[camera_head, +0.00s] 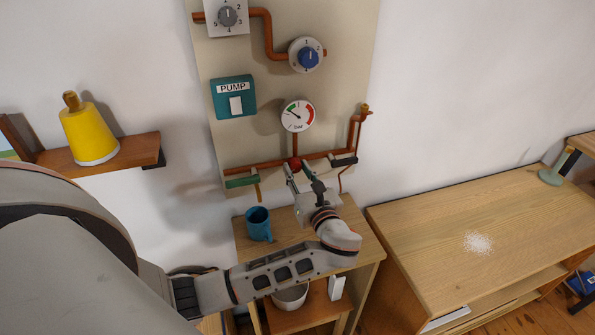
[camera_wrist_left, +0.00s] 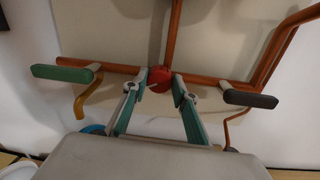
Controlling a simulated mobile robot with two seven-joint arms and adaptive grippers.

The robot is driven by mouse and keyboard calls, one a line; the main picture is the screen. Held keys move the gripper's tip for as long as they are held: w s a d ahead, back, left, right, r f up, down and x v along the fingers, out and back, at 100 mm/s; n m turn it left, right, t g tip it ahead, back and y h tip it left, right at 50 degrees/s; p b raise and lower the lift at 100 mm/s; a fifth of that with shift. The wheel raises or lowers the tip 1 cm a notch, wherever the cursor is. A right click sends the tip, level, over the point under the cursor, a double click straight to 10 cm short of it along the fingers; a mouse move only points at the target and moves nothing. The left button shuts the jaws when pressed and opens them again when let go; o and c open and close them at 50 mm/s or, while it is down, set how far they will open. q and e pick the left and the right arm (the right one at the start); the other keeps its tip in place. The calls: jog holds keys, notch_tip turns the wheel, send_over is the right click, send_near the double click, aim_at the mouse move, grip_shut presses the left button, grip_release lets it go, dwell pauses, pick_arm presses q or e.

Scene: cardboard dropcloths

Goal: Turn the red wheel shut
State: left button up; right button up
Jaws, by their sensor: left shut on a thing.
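The red wheel (camera_head: 295,163) sits on the copper pipe at the lower part of the wall panel, just below the pressure gauge (camera_head: 298,116). It also shows in the left wrist view (camera_wrist_left: 160,79), between my fingertips. My left gripper (camera_head: 300,172) reaches up to it from below and is shut on it; the fingers also show in the left wrist view (camera_wrist_left: 160,88). The fingertips partly cover the wheel's sides. My right gripper does not show.
A green lever (camera_wrist_left: 62,73) and a dark lever (camera_wrist_left: 249,98) flank the wheel on the same pipe. A blue mug (camera_head: 258,224) stands on the small table below. A yellow bell-shaped object (camera_head: 89,132) stands on a left shelf. A wide wooden table (camera_head: 430,240) stands at right.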

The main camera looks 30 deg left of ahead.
pick_arm(q)
jog(key=m, duration=0.5)
jog(key=shift+m, duration=0.4)
jog(key=m+t, duration=0.1)
jog(key=m, duration=0.5)
jog(key=shift+f+m, duration=0.15)
jog(key=shift+m, duration=0.15)
jog(key=m, duration=0.6)
jog(key=shift+m+h, duration=0.3)
jog(key=shift+m, duration=0.1)
jog(key=m, duration=0.4)
jog(key=shift+t, duration=0.3)
jog(key=shift+f+m, duration=0.1)
jog(key=shift+m, duration=0.7)
jog(key=shift+h, duration=0.3)
jog(key=o, duration=1.1)
